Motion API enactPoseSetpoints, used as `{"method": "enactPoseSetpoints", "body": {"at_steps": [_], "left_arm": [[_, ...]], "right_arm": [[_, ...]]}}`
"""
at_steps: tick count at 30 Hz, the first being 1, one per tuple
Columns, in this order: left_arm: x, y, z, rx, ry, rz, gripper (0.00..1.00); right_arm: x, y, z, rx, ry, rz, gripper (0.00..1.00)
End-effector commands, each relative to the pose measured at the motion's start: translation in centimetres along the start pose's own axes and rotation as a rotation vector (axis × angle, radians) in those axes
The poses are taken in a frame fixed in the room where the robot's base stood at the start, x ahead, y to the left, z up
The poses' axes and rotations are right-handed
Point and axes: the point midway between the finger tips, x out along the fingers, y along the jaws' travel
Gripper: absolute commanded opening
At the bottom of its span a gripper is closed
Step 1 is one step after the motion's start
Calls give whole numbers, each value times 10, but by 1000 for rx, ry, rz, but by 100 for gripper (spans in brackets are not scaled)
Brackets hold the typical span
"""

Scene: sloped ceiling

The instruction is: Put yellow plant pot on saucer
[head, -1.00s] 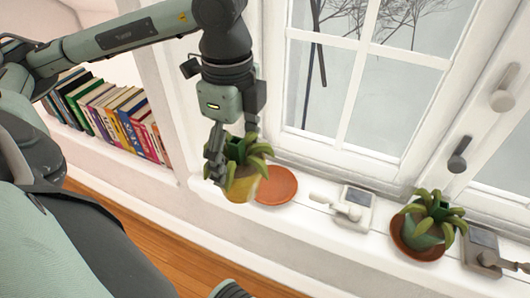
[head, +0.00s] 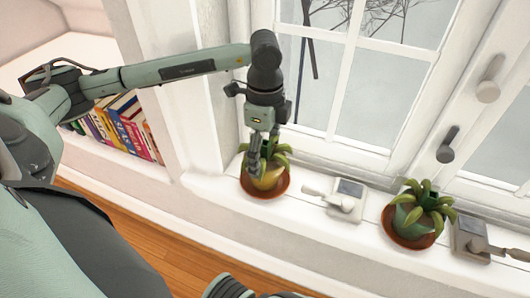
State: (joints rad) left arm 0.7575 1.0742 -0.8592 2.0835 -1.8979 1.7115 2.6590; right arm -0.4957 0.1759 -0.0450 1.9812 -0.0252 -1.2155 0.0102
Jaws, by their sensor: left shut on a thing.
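The yellow plant pot (head: 267,181), with a green leafy plant, is upright over the terracotta saucer (head: 284,187) on the window sill. The saucer's rim shows around the pot's lower part; I cannot tell whether the pot's base touches it. My left gripper (head: 262,158) comes down from above and is shut on the pot at its rim, among the leaves. The pot hides the middle of the saucer.
A second plant in a green pot (head: 408,218) stands on its own saucer further right on the sill. Window handles (head: 447,145) stick out from the frame. Books (head: 125,125) fill a shelf at left.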

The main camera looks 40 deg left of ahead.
Motion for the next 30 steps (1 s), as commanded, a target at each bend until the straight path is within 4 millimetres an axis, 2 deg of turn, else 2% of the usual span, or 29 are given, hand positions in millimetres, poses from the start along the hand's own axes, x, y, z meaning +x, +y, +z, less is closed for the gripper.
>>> {"method": "enactPoseSetpoints", "body": {"at_steps": [13, 14, 15, 18, 30], "left_arm": [[6, 0, 0, 0, 1, -3, 22], [7, 0, 0, 0, 0, -1, 84], [6, 0, 0, 0, 0, -1, 89], [6, 0, 0, 0, 0, -1, 100], [3, 0, 0, 0, 1, -1, 100]], "right_arm": [[1, 0, 3, -1, -11, 1, 40], [-1, 0, 3, -1, -11, 2, 40], [-4, 0, 2, -1, -8, 2, 40], [-6, 1, -2, 0, 1, 3, 40], [-7, 2, 0, 2, -1, 3, 40]]}}
